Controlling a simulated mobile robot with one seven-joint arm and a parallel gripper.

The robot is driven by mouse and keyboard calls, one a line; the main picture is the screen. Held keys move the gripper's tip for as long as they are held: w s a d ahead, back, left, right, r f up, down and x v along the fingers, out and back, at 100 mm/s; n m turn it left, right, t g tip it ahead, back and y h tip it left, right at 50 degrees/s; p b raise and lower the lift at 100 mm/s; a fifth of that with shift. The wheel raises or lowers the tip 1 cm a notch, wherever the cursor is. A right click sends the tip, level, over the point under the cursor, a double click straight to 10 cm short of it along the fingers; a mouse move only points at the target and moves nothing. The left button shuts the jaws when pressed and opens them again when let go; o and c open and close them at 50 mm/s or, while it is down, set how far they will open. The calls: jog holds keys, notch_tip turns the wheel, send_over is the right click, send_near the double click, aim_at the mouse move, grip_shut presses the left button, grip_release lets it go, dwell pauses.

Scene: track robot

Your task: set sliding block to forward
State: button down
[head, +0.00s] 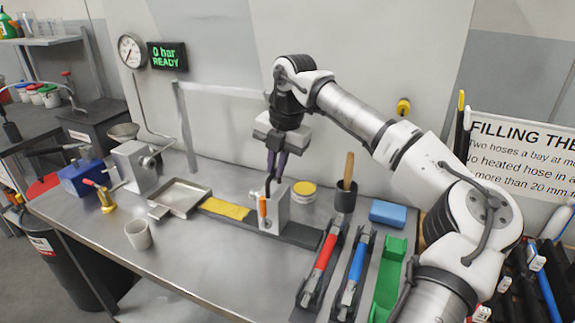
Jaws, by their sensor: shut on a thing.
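The sliding block (280,211), a light grey block with an orange marker on its front, sits upright on a dark track (301,235) on the metal workbench. A yellow strip (224,208) lies along the track line to the left of the block. My gripper (273,172) points down from above, directly over the block. Its dark fingers are closed on a thin black handle (268,187) at the block's top. The exact contact is small and partly hidden by the fingers.
A metal tray (181,197) lies to the left of the yellow strip, with a white cup (138,234) in front. Red (325,251) and blue (358,258) handled tools lie at right, near a blue sponge (388,213) and a dark cup (345,198). The front-middle bench is clear.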

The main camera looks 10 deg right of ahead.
jog(key=w+a+p, duration=0.2)
jog(key=w+a, duration=0.5)
jog(key=a, duration=0.2)
jog(key=shift+a+r, duration=0.15)
jog(key=c, duration=1.5)
grip_release()
jog(key=shift+w+a, duration=0.1)
jog(key=shift+a, duration=0.05)
notch_tip(320, 180, up, 14)
jog(key=s+d+b, duration=0.1)
jog(key=d, duration=0.1)
jog(key=shift+s+d+f+b, duration=0.15)
jog(key=shift+s+f+b, duration=0.15)
jog(key=shift+s, duration=0.1)
